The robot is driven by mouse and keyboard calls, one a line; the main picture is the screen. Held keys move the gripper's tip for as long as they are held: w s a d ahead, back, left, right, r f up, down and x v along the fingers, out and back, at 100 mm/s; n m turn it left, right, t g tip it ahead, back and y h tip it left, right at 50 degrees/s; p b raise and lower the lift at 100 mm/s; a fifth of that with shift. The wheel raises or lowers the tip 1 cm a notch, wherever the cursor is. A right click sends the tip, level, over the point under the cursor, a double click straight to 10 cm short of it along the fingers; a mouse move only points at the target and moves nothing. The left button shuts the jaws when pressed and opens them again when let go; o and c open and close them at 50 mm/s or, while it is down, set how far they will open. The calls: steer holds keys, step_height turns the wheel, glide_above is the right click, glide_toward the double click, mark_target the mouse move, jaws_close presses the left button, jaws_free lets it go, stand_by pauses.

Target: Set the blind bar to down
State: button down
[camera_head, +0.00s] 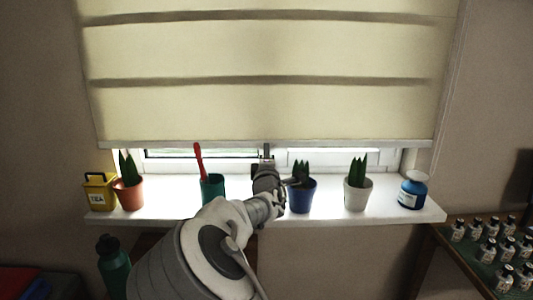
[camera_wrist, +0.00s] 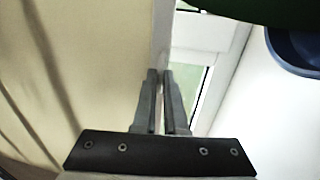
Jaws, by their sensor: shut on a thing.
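The blind bar (camera_head: 350,143) is the pale strip along the bottom edge of the cream blind (camera_head: 260,50). The blind hangs over most of the window, and a narrow strip of window shows below the bar. My gripper (camera_head: 266,152) is at the middle of the bar, shut on it. In the wrist view, the two fingers of my gripper (camera_wrist: 159,90) are close together at the bar (camera_wrist: 162,35). The blind is on the left there. The fingers hide the part of the bar that they hold.
A blue pot (camera_head: 301,196) is close to my wrist. Small bottles stand at lower right.

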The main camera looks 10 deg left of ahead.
step_height(320, 180, down, 5)
steer(key=b, duration=0.3)
steer(key=shift+f, duration=0.15)
steer(key=c, duration=1)
jaws_free()
steer(key=shift+o, duration=0.2)
steer(key=p+v, duration=0.3)
steer(key=v, duration=1.4)
steer(key=shift+s+d, duration=0.2)
